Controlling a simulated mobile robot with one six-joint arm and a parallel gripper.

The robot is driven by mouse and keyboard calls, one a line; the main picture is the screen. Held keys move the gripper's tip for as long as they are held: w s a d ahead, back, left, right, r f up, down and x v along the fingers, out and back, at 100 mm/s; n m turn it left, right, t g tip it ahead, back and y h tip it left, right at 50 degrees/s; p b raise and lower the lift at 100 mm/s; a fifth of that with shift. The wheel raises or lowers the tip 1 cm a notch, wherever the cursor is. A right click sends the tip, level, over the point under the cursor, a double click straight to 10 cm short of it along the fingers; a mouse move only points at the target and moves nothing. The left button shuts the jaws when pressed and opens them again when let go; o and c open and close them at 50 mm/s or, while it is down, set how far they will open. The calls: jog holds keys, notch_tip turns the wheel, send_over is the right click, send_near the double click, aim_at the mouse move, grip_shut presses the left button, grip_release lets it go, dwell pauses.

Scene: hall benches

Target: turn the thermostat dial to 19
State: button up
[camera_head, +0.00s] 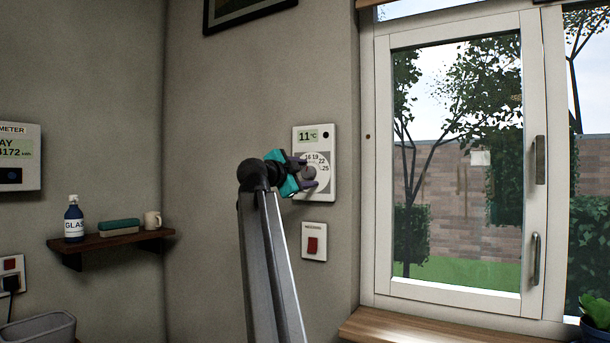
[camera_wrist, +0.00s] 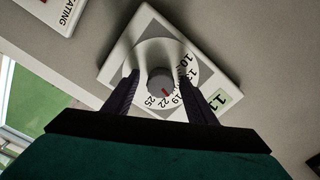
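The thermostat (camera_head: 328,143) is a white wall plate whose small display reads 11 °C. It also shows in the wrist view (camera_wrist: 215,73), tilted. Its round grey dial knob (camera_wrist: 160,81) sits in a white ring with numbers, of which 16, 19, 22 and 25 can be read. A short red mark on the knob points toward the 19 and 22 side; the exact value is hard to tell. My gripper (camera_wrist: 160,76) is open, its dark fingers on either side of the knob with gaps showing. In the head view my gripper (camera_head: 304,172) partly covers the dial.
A white plate with a red switch (camera_head: 313,243) is below the thermostat. A window (camera_head: 455,160) with handles and a wooden sill stands to the right.

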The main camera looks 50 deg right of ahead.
jog(key=shift+a, duration=0.1)
jog(key=v, duration=1.3)
jog(key=shift+a, duration=0.35)
jog(key=shift+p, duration=0.3)
